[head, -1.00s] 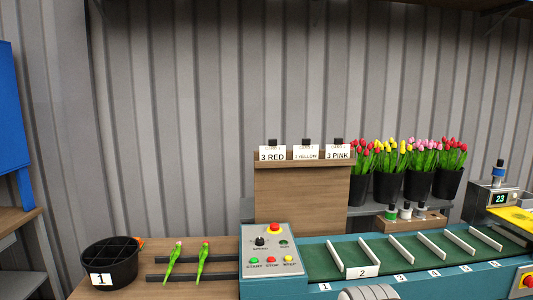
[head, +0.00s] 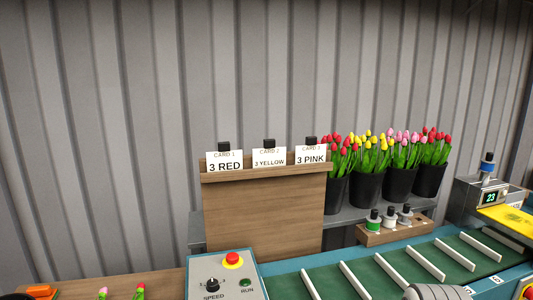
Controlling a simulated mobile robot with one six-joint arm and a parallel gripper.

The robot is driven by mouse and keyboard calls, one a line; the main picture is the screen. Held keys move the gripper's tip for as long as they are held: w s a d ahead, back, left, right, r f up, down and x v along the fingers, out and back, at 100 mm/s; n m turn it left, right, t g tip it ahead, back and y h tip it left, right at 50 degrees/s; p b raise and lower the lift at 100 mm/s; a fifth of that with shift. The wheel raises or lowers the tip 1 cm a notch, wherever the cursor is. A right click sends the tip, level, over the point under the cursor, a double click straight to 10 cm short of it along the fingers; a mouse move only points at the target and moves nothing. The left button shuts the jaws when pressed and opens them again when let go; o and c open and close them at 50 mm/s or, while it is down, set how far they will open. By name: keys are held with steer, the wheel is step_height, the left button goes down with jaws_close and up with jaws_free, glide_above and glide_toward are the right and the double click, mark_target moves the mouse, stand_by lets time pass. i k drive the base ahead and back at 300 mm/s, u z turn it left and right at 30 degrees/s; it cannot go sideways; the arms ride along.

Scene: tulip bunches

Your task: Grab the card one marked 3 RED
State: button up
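The card marked "CARD 1, 3 RED" (head: 225,163) is white and stands upright at the left end of a wooden holder's top ledge (head: 265,173). A black tab (head: 224,146) shows at its top edge. Beside it on the same ledge stand the "3 YELLOW" card (head: 269,159) in the middle and the "3 PINK" card (head: 310,156) at the right, each with a black tab. My gripper's fingers are not in view. A pale rounded piece at the bottom edge looks like part of my arm.
Black buckets of tulips (head: 367,187) stand on a shelf right of the holder. A control box with a red button (head: 232,259) and a green slatted conveyor (head: 372,276) lie in front. A corrugated grey wall (head: 110,130) is close behind. The space above the cards is clear.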

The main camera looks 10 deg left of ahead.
mark_target(224, 159)
steer(key=u, duration=0.3)
steer(key=i, duration=1)
steer(key=u, duration=0.85)
